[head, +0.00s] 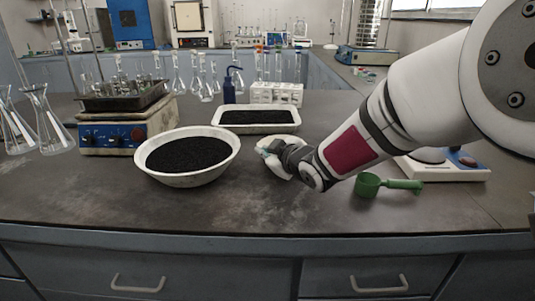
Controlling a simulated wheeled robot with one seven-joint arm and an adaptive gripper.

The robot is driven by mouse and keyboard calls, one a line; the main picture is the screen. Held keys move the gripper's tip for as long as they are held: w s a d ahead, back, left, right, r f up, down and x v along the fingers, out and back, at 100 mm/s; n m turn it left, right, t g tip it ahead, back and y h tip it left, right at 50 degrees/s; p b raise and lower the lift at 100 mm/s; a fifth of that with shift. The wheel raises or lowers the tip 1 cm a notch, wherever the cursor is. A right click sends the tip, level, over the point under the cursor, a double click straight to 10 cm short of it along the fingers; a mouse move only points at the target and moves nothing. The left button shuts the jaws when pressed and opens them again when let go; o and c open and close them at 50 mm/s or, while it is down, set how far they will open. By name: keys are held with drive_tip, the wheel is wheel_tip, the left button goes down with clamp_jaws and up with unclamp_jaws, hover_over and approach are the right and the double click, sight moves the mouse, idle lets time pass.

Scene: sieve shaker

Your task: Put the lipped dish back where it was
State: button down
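A small white dish (284,143), probably the lipped dish, shows behind and around my gripper (272,158) near the middle of the bench. My gripper comes in from the right and overlaps the dish in the picture. Its fingers are small and partly hidden by my wrist, so I cannot tell whether they are closed on the dish. I also cannot tell whether the dish rests on the bench or is held a little above it. Most of the dish's near side and its inside are hidden.
A white bowl (188,180) of black granules stands to the left. A white tray (257,128) of black granules lies behind. A green scoop (369,186) and a white balance (468,173) are to the right. The front bench (250,208) is clear.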

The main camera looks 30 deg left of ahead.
drive_tip(key=shift+f, duration=0.1)
drive_tip(key=c, duration=1.8)
unclamp_jaws()
drive_tip(key=shift+s+d+r, duration=0.1)
drive_tip(key=shift+d+r, duration=0.15)
drive_tip(key=p+v, duration=0.2)
drive_tip(key=v, duration=0.9)
drive_tip(key=shift+s+d, duration=0.1)
drive_tip(key=shift+d, duration=0.15)
